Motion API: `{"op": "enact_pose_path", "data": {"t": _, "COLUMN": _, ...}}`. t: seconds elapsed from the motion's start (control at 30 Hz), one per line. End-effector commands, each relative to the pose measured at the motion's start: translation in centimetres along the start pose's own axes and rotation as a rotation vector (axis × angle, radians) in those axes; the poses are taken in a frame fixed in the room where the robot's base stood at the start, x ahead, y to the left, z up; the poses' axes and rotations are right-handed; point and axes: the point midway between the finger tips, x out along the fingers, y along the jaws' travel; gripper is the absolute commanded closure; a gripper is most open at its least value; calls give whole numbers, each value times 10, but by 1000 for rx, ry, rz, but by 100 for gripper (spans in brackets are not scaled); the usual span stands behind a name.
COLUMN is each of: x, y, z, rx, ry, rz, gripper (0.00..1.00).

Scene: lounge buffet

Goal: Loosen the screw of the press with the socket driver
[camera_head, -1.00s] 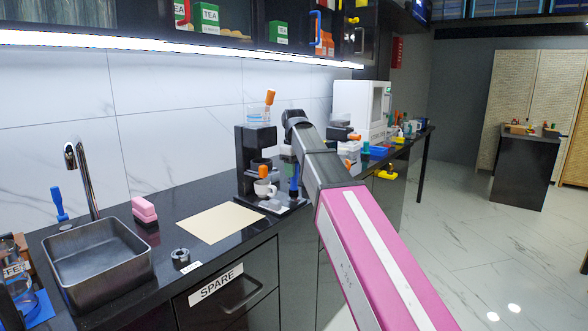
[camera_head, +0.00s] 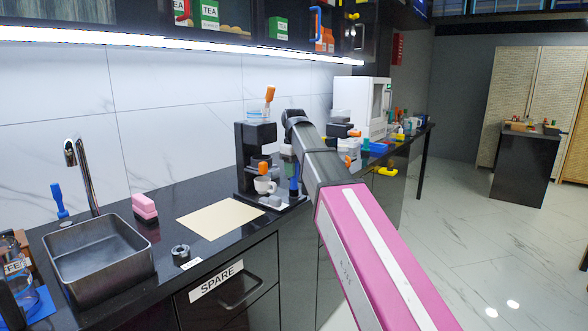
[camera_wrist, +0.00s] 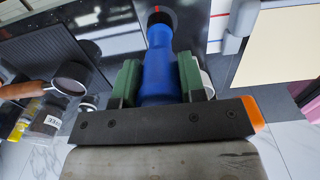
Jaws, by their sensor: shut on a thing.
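My gripper (camera_wrist: 156,82) is shut on the blue handle of the socket driver (camera_wrist: 162,62), with a green finger on each side. The driver also shows in the head view (camera_head: 294,182), hanging below my gripper (camera_head: 289,158) beside the black machine (camera_head: 246,160). At the driver's far end, a dark round part with a red mark (camera_wrist: 161,17) shows in the wrist view. I cannot tell whether this is the driver's socket or a part under it. The press and its screw cannot be clearly made out.
A white cup (camera_head: 265,186) stands at the machine's base, close to the driver. A wooden-handled tool (camera_wrist: 35,88) shows in the wrist view.

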Motion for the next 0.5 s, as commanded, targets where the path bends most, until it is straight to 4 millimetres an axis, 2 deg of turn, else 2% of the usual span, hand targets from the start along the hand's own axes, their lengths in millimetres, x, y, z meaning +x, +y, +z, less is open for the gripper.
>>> {"op": "enact_pose_path", "data": {"t": 0.03, "x": 0, "y": 0, "z": 0, "rx": 0, "ry": 0, "rz": 0, "gripper": 56}}
{"op": "enact_pose_path", "data": {"t": 0.1, "x": 0, "y": 0, "z": 0, "rx": 0, "ry": 0, "rz": 0, "gripper": 33}}
{"op": "enact_pose_path", "data": {"t": 0.5, "x": -3, "y": 0, "z": 0, "rx": 0, "ry": 1, "rz": 0, "gripper": 33}}
